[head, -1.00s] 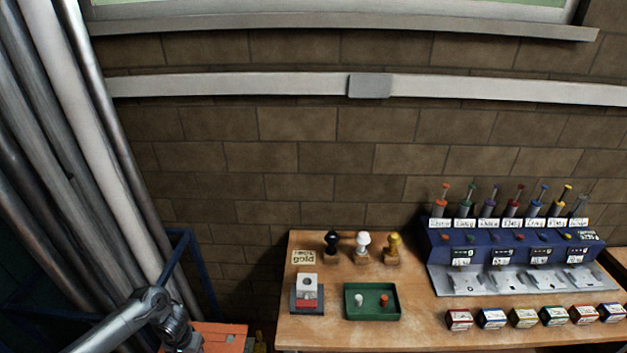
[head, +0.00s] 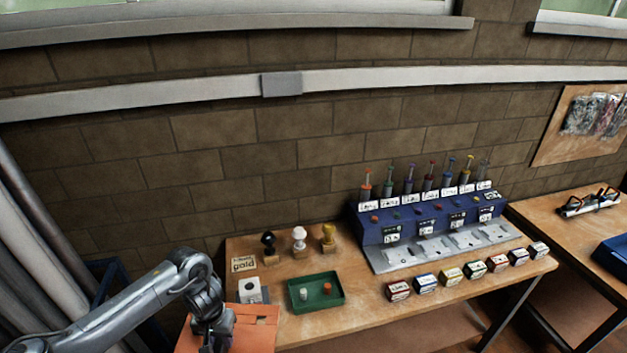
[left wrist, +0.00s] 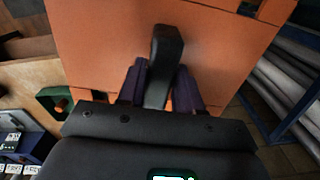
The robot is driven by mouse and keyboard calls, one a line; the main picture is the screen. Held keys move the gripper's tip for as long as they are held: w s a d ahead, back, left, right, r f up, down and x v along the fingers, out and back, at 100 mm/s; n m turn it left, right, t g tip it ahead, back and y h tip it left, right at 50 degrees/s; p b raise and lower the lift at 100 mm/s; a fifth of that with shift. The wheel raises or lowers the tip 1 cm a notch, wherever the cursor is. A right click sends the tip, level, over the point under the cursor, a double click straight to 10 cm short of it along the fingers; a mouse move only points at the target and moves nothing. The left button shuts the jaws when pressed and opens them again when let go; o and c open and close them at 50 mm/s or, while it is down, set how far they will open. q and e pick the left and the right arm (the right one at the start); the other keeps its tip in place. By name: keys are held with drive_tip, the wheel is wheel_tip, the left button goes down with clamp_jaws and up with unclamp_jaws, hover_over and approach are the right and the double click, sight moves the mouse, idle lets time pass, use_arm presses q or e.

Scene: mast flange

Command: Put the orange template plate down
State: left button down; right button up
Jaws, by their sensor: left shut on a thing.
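The orange template plate (head: 255,330) is at the bottom of the head view, over the left front corner of the workbench. It fills much of the left wrist view (left wrist: 95,30), where a black upright handle (left wrist: 167,48) stands on it. My left gripper (head: 214,336) is shut on that handle, with a finger on each side of it in the left wrist view (left wrist: 160,88). I cannot tell whether the plate touches the bench. The arm hides part of the plate in the head view. My right gripper is in neither view.
Stamps (head: 299,241), a blue dispenser rack (head: 425,222) and a row of small boxes (head: 452,277) stand beyond. The bench's front middle is clear.

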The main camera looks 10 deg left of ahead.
use_arm(q)
drive_tip(key=w+d+r+m, duration=0.1)
drive_tip(key=w+d+r, duration=0.1)
drive_tip(key=d+r, duration=0.6)
wheel_tip(320, 180, up, 21)
drive_tip(key=s, duration=0.2)
drive_tip(key=f+b, duration=2.4)
drive_tip(key=shift+a+f+b, duration=0.2)
drive_tip(key=shift+b, duration=0.15)
wheel_tip(320, 180, up, 38)
drive_tip(key=p, duration=3.8)
drive_tip(key=shift+f, duration=0.1)
